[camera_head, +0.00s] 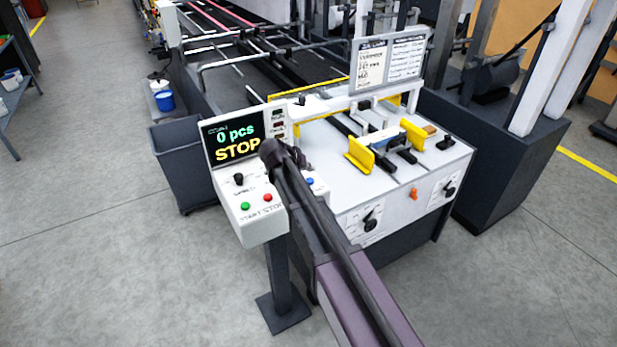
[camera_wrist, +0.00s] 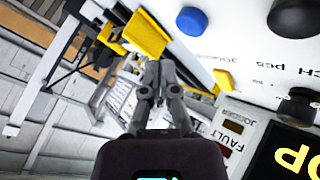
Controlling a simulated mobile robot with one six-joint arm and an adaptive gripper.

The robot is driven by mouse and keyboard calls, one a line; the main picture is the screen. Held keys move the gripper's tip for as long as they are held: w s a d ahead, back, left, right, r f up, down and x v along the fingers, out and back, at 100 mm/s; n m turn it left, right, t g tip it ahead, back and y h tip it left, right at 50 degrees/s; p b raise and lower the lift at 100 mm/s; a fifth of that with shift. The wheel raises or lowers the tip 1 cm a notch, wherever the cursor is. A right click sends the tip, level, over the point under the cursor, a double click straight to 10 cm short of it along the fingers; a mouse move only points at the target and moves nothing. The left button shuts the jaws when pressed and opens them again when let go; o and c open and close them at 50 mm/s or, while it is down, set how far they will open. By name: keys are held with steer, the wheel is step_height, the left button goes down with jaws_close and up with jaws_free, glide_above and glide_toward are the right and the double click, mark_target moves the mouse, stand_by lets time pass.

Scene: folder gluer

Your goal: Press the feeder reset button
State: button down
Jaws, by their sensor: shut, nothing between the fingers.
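The control box (camera_head: 247,216) carries a screen (camera_head: 232,138) reading "0 pcs STOP". A green START button (camera_head: 245,206), a red STOP button (camera_head: 267,197) and a dark speed knob (camera_head: 239,179) sit below it. A blue button (camera_head: 309,181) shows just right of my arm; a blue button also shows in the wrist view (camera_wrist: 191,21). A small panel marked FAULT (camera_wrist: 238,122) sits beside the screen. I cannot read which control is the feeder reset. My gripper (camera_head: 272,149) is shut and empty above the box, near the screen's right edge; its fingers show in the wrist view (camera_wrist: 160,66).
The machine's white table (camera_head: 331,151) with yellow guides (camera_head: 358,155) and dark knobs stands right of the box. A dark bin (camera_head: 183,165) stands left of it. Two printed sheets (camera_head: 388,62) hang behind. The floor at front left is clear.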

steer(key=shift+r+p, duration=1.2)
steer(key=shift+r, duration=0.3)
steer(key=shift+s+d+f, duration=0.15)
steer(key=shift+d, duration=0.15)
steer(key=s+d+f+g+y, duration=0.2)
steer(key=s+d+g+y, duration=0.1)
steer(key=s+d, duration=0.8)
steer(key=s+d+f+g+y, duration=0.3)
steer(key=s+d, duration=0.8)
steer(key=s, duration=0.3)
steer(key=shift+f+g, duration=0.25)
steer(key=shift+g, duration=0.05)
steer(key=shift+s, duration=0.1)
